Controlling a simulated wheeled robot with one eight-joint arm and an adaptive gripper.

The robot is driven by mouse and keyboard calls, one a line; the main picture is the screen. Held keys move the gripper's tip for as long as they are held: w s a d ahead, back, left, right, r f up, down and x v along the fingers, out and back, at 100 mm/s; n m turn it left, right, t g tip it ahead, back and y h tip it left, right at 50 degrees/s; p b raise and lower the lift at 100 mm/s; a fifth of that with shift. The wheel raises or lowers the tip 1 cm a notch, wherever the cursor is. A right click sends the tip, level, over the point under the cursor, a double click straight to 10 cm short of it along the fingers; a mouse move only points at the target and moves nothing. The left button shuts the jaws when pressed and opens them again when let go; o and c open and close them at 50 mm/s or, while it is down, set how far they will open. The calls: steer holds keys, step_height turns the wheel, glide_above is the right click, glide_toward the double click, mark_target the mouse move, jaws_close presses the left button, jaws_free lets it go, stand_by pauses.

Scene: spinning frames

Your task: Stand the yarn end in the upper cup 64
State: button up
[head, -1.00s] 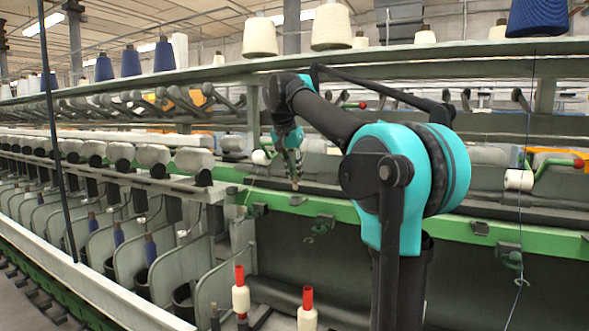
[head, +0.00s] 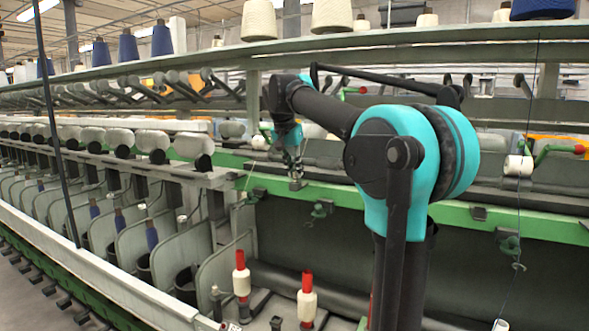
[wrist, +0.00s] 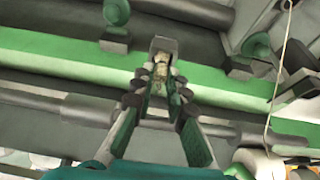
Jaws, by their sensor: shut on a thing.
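My gripper (wrist: 160,85) is shut in the wrist view on a small pale beige yarn end (wrist: 160,64), largely hidden between the fingertips. Its far end meets a small grey holder (wrist: 164,44) on the green rail (wrist: 60,66); I take this holder for the upper cup 64, though no number is readable. Whether the yarn end is inside it or just in front, I cannot tell. In the head view my gripper (head: 296,174) hangs at the green rail (head: 350,205), right over the small grey holder (head: 298,185).
Green hooked guides (head: 320,208) hang along the rail, one beside my gripper in the wrist view (wrist: 117,12). A pale thread (wrist: 283,65) hangs at its right. Below stand red-topped white bobbins (head: 307,298) and grey dividers (head: 222,268). Cones (head: 258,20) line the top shelf.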

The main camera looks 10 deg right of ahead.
steer(key=o, duration=0.8)
steer(key=shift+o, duration=0.2)
steer(key=v, duration=1.2)
